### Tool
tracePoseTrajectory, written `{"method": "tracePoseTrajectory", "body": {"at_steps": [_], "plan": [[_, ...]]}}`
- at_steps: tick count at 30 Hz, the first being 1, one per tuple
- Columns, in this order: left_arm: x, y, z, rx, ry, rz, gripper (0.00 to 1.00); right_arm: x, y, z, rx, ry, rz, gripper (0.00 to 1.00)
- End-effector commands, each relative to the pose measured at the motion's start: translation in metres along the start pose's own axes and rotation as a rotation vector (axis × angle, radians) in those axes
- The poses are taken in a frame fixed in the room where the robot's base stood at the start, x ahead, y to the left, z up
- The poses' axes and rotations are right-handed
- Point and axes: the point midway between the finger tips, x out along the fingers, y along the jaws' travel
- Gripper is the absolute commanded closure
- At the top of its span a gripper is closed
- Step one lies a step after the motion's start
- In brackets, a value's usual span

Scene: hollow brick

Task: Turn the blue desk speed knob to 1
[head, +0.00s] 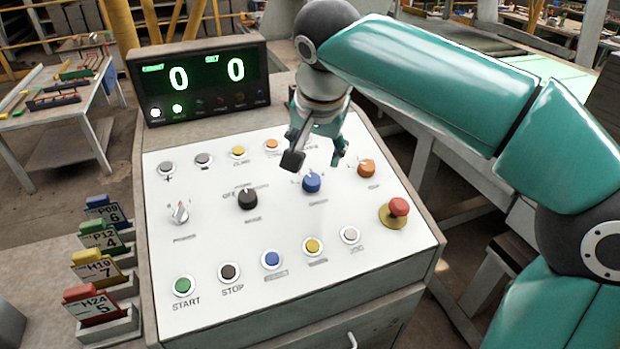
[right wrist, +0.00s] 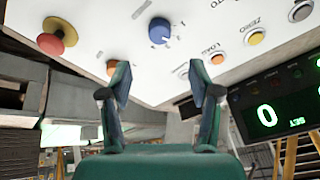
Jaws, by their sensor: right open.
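The blue speed knob (head: 312,183) sits on the white panel of the control desk (head: 200,250), right of the black knob (head: 247,199). It also shows in the right wrist view (right wrist: 160,30), beyond the fingertips, with a white pointer mark; the scale figures are too small to read. My right gripper (head: 318,158) is open and empty, above the panel just behind the blue knob, apart from it. Its two fingers show in the right wrist view (right wrist: 160,85). My left gripper is not in view.
Push buttons line the panel's front and back. The display (head: 200,80) behind reads 0 and 0. Coloured tagged blocks (head: 95,303) stand at the left.

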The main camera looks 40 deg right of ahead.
Motion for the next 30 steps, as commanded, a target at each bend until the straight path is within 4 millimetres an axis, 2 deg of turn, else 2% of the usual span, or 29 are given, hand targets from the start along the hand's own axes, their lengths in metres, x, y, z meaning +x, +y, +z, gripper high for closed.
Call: {"method": "tracePoseTrajectory", "body": {"at_steps": [3, 9, 15, 21, 28, 29, 30], "plan": [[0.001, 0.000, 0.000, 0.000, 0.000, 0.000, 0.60, 0.029, 0.001, 0.000, 0.000, -0.003, 0.006, 0.38], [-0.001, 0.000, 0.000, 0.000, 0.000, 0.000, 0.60, 0.069, 0.000, 0.000, -0.001, -0.003, 0.004, 0.38], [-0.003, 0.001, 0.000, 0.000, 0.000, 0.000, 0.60, 0.096, -0.001, 0.000, 0.000, -0.002, 0.002, 0.38], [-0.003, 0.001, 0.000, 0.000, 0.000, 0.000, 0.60, 0.106, -0.001, 0.000, -0.001, -0.001, -0.001, 0.38], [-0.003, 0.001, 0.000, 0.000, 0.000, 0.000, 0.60, 0.106, -0.001, 0.000, -0.001, 0.000, -0.001, 0.38], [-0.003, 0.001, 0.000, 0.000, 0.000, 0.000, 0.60, 0.106, -0.001, 0.000, -0.001, 0.000, -0.001, 0.39], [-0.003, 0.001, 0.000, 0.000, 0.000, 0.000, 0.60, 0.106, -0.001, 0.000, -0.001, 0.000, -0.001, 0.46]]}}
